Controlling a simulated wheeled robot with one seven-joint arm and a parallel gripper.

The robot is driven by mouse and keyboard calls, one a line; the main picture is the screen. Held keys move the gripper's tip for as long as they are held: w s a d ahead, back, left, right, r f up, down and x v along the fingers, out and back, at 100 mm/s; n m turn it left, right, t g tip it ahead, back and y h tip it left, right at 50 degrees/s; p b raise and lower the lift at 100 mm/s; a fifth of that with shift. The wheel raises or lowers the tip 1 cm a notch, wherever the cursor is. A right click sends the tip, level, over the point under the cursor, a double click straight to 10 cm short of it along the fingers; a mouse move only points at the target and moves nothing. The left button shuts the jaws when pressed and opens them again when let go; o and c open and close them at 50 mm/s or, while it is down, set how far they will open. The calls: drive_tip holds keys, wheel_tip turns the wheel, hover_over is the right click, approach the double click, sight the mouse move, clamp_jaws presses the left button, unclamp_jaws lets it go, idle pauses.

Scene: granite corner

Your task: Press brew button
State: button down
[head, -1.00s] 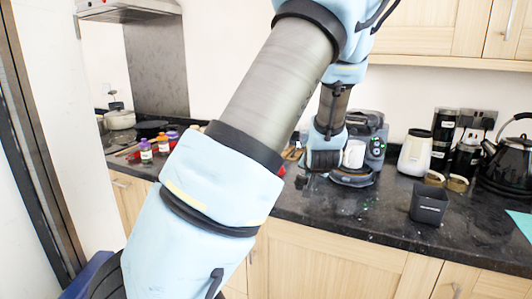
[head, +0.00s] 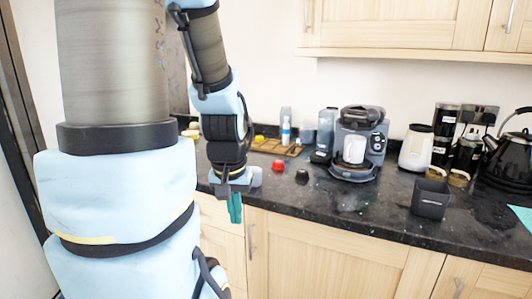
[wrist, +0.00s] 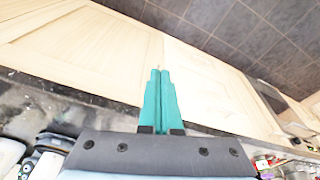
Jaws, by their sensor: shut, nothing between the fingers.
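The coffee machine (head: 351,128) stands on the dark granite counter, dark grey, with a white mug (head: 354,149) on its drip tray. Its front panel with round controls (head: 378,142) faces me on the right side. I cannot tell which control is the brew button. My gripper (head: 235,208) has teal fingers and hangs at the counter's front edge, left of the machine and well apart from it. In the wrist view its fingers (wrist: 158,100) are together and empty, pointing down past cupboard doors towards the floor.
Red (head: 278,166) and black (head: 302,176) small items lie between my gripper and the machine. A wooden tray (head: 275,146) and bottles are behind. A black square container (head: 430,199), white jar (head: 416,148) and kettle (head: 508,160) stand right. Counter before the machine is clear.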

wheel_tip(320, 180, down, 6)
drive_tip(key=s+b, duration=0.1)
drive_tip(key=b, duration=0.3)
drive_tip(key=shift+g, duration=0.4)
drive_tip(key=shift+d, duration=0.1)
